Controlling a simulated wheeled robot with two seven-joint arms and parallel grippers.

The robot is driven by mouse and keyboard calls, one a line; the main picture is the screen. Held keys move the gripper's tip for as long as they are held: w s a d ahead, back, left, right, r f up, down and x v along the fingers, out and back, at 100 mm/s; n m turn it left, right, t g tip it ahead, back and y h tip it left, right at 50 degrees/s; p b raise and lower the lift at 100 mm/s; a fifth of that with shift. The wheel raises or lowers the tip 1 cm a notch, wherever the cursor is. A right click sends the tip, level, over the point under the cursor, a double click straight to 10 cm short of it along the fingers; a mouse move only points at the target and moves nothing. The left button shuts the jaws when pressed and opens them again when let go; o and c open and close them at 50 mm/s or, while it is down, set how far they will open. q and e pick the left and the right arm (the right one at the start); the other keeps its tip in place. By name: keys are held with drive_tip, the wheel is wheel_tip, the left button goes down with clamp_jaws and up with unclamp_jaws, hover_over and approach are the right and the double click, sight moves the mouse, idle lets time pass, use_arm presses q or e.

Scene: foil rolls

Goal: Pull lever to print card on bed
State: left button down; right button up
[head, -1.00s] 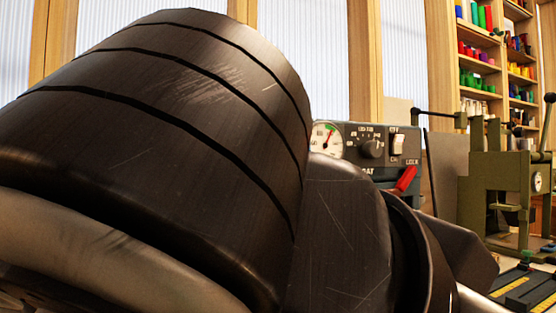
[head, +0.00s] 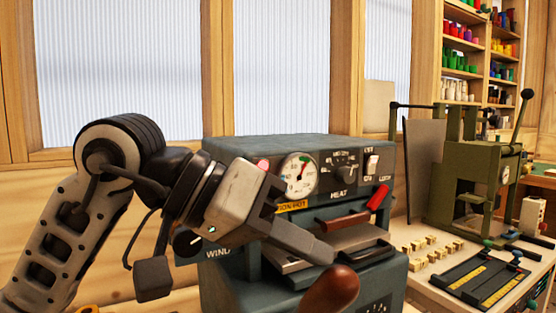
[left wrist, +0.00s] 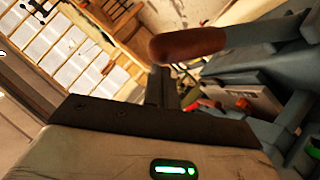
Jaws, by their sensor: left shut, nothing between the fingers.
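The blue-grey press (head: 265,150) stands in front of me with a gauge, a heat knob and a red lock handle (head: 378,197). A lever with a brown rounded grip (head: 330,290) rises at its front; the grip also shows in the left wrist view (left wrist: 187,44), on a grey bar. A flat grey bed (head: 352,240) sits in the press opening; I cannot make out a card on it. My left gripper (head: 322,254) is shut and empty, its fingers just above the brown grip in the picture; in the left wrist view its fingers (left wrist: 161,85) appear just below the grip. Contact is unclear.
A green hand press (head: 465,180) with a black-knobbed lever stands at the right. Several small wooden blocks (head: 430,250) and a black tray with yellow rulers (head: 482,286) lie on the bench. Shelves of coloured rolls (head: 465,62) stand behind.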

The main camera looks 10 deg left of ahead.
use_arm(q)
drive_tip(key=w+a+r+b, duration=0.1)
drive_tip(key=a+r, duration=0.2)
drive_tip(key=r, duration=0.1)
drive_tip(key=shift+a+r+b, duration=0.3)
drive_tip(key=shift+a+r, duration=0.05)
drive_tip(key=shift+r, duration=0.05)
idle(0.9)
